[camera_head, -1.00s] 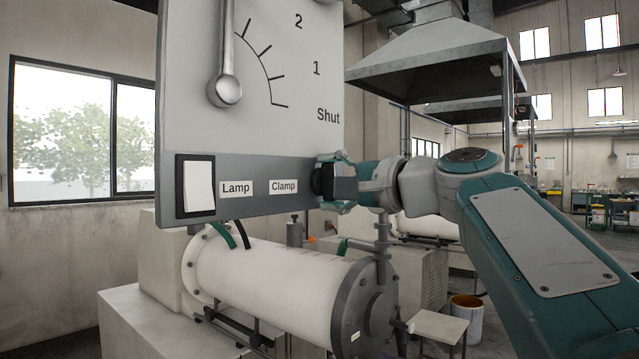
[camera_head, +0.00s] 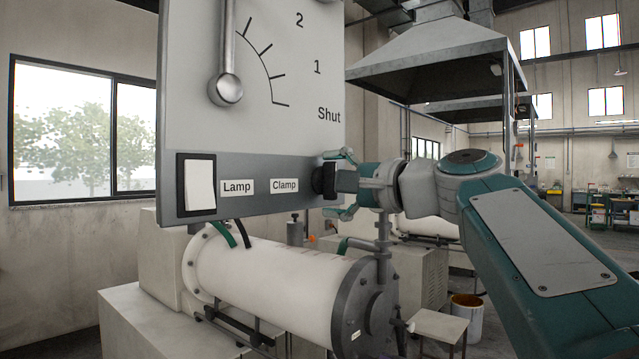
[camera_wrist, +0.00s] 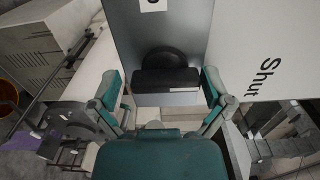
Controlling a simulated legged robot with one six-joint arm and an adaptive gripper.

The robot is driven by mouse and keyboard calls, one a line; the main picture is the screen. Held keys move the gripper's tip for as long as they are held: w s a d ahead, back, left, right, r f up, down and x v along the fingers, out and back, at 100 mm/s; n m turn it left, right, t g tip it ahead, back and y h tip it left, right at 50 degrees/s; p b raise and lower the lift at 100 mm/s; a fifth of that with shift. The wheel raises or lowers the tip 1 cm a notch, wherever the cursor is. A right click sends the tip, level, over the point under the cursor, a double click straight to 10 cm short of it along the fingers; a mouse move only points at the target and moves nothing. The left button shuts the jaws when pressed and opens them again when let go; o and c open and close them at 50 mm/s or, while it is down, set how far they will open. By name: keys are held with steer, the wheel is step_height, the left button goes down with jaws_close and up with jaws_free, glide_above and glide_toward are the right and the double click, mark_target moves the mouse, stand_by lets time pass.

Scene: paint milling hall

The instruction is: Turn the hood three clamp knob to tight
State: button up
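The black clamp knob (camera_head: 323,180) is on the grey lower strip of the control panel, right of the "Clamp" label (camera_head: 284,185). In the wrist view the knob (camera_wrist: 167,76) shows a round base and a straight grip bar, lying across the picture. My gripper (camera_head: 343,183) is in front of it, open, with one finger above and one below the knob. In the wrist view its fingers (camera_wrist: 164,88) stand at either end of the bar, with a gap on each side. The knob's tight mark is not visible.
The panel also has a white lamp switch (camera_head: 199,185) and a ball-ended lever (camera_head: 226,91) over a scale with "Shut". A white horizontal mill cylinder (camera_head: 270,287) sits below the panel. A grey hood (camera_head: 430,50) hangs behind my arm.

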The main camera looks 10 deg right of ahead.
steer(key=shift+d, duration=0.1)
steer(key=v, duration=1.2)
